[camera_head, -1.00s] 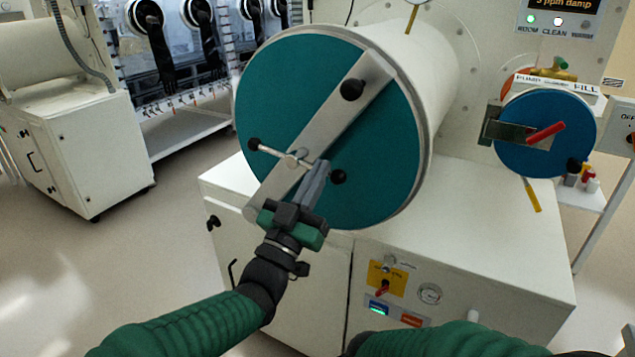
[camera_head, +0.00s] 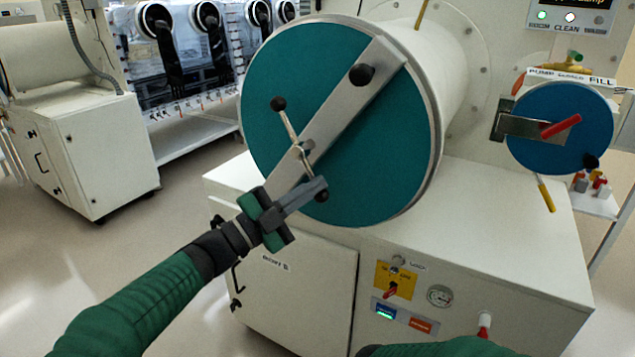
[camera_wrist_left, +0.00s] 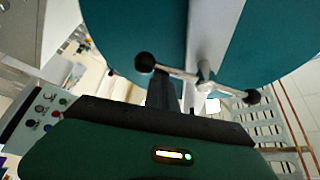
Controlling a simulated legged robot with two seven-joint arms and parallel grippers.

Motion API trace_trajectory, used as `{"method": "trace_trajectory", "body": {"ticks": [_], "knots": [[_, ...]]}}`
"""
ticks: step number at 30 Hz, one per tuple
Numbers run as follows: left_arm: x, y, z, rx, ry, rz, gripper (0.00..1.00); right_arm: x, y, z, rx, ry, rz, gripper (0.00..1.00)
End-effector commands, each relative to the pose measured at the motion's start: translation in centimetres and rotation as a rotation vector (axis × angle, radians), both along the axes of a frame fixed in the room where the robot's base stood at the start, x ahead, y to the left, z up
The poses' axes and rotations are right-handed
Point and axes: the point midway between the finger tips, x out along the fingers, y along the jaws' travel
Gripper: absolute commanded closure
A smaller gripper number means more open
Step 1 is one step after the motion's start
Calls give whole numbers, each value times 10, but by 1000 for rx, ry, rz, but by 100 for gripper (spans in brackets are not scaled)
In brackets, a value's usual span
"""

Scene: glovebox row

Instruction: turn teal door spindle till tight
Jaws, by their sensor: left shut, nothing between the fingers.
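The teal door (camera_head: 375,150) closes the large white chamber, with a grey metal bar (camera_head: 345,112) running diagonally across it. The spindle (camera_head: 300,148) sits on the bar and has a thin cross handle with a black ball at each end, one upper left and one lower right. My left gripper (camera_head: 318,187) is shut and empty, its fingertips beside the lower-right ball (camera_head: 321,195); I cannot tell whether they touch. In the left wrist view the spindle hub (camera_wrist_left: 203,80) and handle appear just beyond the fingers (camera_wrist_left: 165,90). My right gripper is not in view.
A black knob (camera_head: 362,75) stands out from the bar's upper end. A smaller blue door (camera_head: 562,130) with a red handle is at the right. The white cabinet (camera_head: 480,240) below carries a gauge and switches. Open floor lies at the left.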

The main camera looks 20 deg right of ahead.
Motion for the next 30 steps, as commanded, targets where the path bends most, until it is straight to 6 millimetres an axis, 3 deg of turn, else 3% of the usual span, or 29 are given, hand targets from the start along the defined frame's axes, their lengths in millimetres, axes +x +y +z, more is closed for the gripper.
{"method": "trace_trajectory", "body": {"ticks": [30], "knots": [[44,34,-7,536,-687,0,100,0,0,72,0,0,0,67]]}}
